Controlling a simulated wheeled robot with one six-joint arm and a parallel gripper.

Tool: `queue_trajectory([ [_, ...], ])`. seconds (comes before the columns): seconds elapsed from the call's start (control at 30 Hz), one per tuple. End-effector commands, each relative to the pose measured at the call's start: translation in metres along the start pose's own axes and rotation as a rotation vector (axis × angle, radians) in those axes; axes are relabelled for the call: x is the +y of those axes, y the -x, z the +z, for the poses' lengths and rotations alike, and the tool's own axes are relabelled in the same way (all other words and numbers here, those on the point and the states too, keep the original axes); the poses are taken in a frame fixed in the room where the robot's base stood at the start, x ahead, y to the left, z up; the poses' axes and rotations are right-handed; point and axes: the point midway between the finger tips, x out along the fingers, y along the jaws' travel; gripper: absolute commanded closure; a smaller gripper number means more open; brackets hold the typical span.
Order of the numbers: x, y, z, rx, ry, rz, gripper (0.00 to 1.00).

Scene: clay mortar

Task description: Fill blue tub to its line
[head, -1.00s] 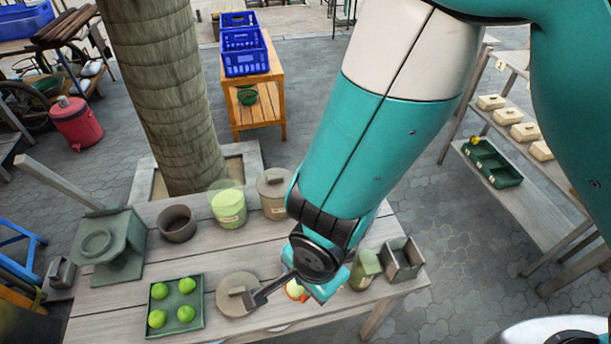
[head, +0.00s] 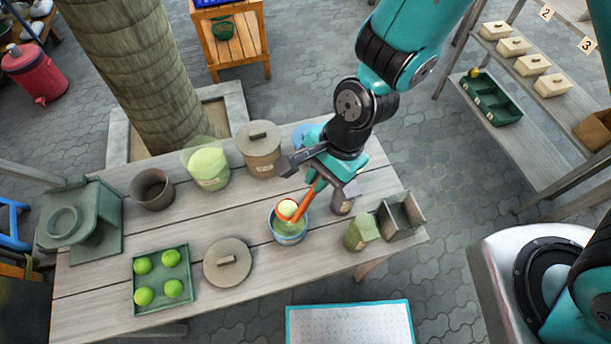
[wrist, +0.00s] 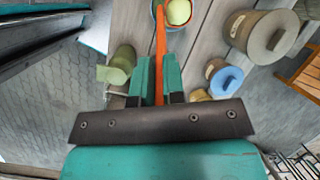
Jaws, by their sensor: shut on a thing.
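A small blue tub (head: 289,239) stands on the wooden table with pale green stuff inside; I cannot make out its line. My gripper (head: 319,182) is shut on the handle of an orange scoop (head: 303,205), to the upper right of the tub. The scoop's bowl is heaped with pale yellow-green stuff and shows over the tub's far rim; I cannot tell whether they touch. In the wrist view the orange handle (wrist: 160,50) runs from between my fingers (wrist: 160,80) to the heaped bowl. A see-through bucket (head: 208,168) of green stuff stands behind, to the left.
Near the tub are a round lid (head: 228,263), a green tray (head: 138,300) of green balls, a green cup (head: 359,233), a grey box (head: 402,216) and a lidded crock (head: 260,150). A brown pot (head: 152,189) and green stand (head: 80,225) are left.

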Motion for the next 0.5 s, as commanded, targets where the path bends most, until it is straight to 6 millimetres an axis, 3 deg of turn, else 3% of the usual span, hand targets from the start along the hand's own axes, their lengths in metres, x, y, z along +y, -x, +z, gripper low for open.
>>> queue_trajectory([
  [0.03,0.0,-0.002,-0.012,-0.038,-0.017,-0.005,1.0],
  [0.5,0.003,-0.019,-0.08,-0.455,-0.071,-0.006,1.0],
])
